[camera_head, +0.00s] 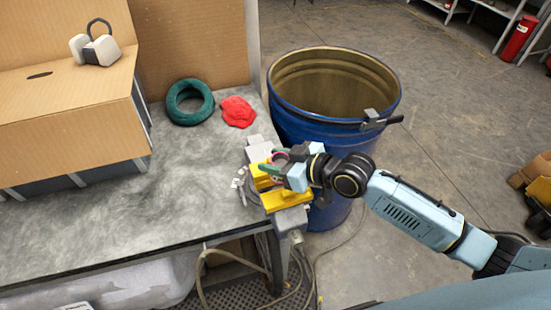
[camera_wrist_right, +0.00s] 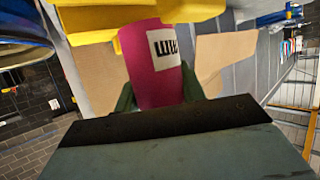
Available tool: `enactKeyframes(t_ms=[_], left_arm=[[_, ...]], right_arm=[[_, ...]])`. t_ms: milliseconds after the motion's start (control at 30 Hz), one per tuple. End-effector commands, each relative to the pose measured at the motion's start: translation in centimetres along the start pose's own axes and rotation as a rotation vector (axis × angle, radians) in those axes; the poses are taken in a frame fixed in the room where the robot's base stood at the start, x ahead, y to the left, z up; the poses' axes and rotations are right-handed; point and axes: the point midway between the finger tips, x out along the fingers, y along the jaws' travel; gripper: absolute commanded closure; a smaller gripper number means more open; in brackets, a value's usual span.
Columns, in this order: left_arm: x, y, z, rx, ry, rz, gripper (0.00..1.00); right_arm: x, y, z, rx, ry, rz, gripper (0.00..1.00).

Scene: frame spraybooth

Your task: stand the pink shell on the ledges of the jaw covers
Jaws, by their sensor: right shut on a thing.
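The pink shell (camera_wrist_right: 148,72), a magenta cylinder with a white label bearing black bars, sits between the green fingers of my right gripper (camera_wrist_right: 158,92). The gripper is shut on it. In the head view, my right gripper (camera_head: 273,161) is over the vise at the bench's right corner and only a sliver of pink shows. The yellow jaw covers (camera_head: 288,199) sit on the vise. In the wrist view, yellow cover (camera_wrist_right: 88,20) shows at the shell's far end. I cannot tell whether the shell touches the ledges. My left gripper is not in view.
The grey bench (camera_head: 90,215) has a cardboard box (camera_head: 65,125) at left. A green ring-shaped roll (camera_head: 190,103) and a red cloth (camera_head: 238,112) lie behind the vise. A blue drum (camera_head: 325,110) stands close beside the bench, near my right wrist.

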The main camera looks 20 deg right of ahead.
Motion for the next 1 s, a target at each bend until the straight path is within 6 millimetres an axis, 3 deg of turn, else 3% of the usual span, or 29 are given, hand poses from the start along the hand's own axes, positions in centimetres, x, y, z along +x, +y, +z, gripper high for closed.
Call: enactKeyframes(t_ms=[933, 967, 1000], left_arm=[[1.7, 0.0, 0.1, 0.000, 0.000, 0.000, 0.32], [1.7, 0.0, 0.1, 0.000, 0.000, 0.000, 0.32], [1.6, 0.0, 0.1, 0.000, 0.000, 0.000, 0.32]], right_arm=[[0.9, 0.1, 2.2, 0.000, 0.001, 0.001, 0.89], [0.9, 0.1, 2.3, 0.000, 0.000, 0.000, 0.59], [0.9, 0.1, 2.2, 0.000, 0.000, 0.000, 0.53]])
